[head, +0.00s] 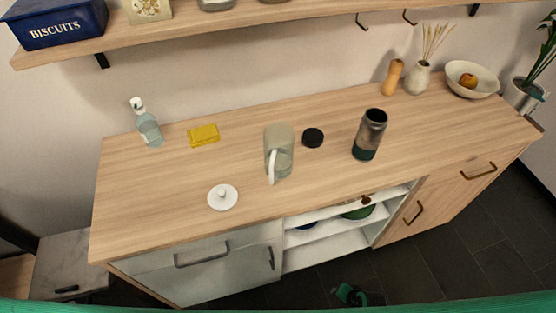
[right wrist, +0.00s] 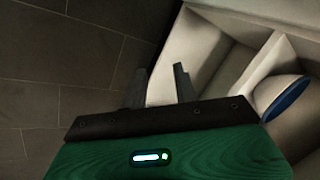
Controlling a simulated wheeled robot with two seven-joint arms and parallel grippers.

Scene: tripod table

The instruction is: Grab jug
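The jug (head: 285,137), grey-green with a pale handle facing the front, stands upright on the wooden counter (head: 160,200), near its middle. A round white lid with a knob (head: 222,196) lies to its front left. My right gripper (right wrist: 156,82) shows in the right wrist view with its two dark fingers apart and nothing between them. It is low, by the open shelves in front of the counter, away from the jug. My left gripper is not in view. The jug is not in the right wrist view.
A dark tumbler (head: 370,136) and a black cap (head: 312,137) are right of the jug. Open shelves (head: 320,232) sit below. A blue-rimmed bowl (right wrist: 283,98) is near my right gripper. A wall shelf (head: 190,30) hangs above.

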